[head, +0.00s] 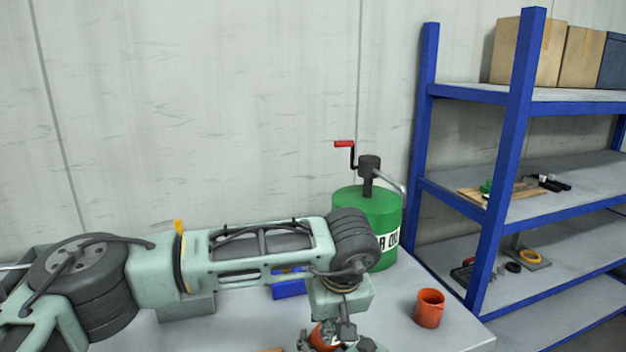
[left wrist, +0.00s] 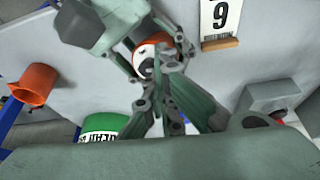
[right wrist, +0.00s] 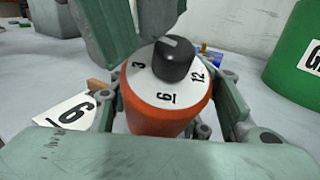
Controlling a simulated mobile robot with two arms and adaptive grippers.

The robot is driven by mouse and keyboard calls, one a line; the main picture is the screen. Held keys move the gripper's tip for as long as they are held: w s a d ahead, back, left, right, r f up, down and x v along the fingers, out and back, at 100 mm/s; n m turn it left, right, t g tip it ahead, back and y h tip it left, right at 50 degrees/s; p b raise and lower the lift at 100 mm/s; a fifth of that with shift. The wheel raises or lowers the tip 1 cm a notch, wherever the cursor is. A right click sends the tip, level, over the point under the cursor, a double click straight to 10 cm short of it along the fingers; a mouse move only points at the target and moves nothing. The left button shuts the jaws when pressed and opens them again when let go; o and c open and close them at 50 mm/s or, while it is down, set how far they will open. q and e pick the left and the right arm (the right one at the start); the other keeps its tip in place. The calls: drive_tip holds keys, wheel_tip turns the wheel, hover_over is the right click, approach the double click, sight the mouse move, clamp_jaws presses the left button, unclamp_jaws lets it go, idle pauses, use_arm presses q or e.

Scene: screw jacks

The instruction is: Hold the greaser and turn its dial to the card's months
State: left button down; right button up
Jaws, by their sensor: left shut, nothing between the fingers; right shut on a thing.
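The orange greaser (right wrist: 158,118) with a white face and black dial (right wrist: 172,60) stands in my right gripper (right wrist: 175,105), whose fingers close around its sides. The face shows 3, 12 and an underlined digit, 6 or 9; the dial's pale mark points to the far side. My left gripper (left wrist: 165,78) is shut and empty, close to the dial; I cannot tell if it touches. The greaser (head: 320,338) is partly hidden at the bottom of the head view.
A green drum (head: 370,215) with a red-handled crank stands at the back of the table. An orange cup (head: 430,308) stands near the right edge. A blue box (head: 288,290) shows behind my arm. A blue-framed shelf (head: 512,150) stands to the right.

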use_arm(q)
drive_tip(key=shift+s+f, duration=0.45)
drive_tip(key=shift+s, duration=0.1)
drive_tip(key=shift+s+f, duration=0.1)
drive_tip(key=shift+s, duration=0.1)
drive_tip(key=shift+s+a, duration=0.1)
drive_tip(key=shift+a, duration=0.05)
idle(0.5)
drive_tip(key=d+v, duration=0.1)
drive_tip(key=v, duration=0.5)
drive_tip(key=shift+w, duration=0.3)
drive_tip(key=shift+d, duration=0.15)
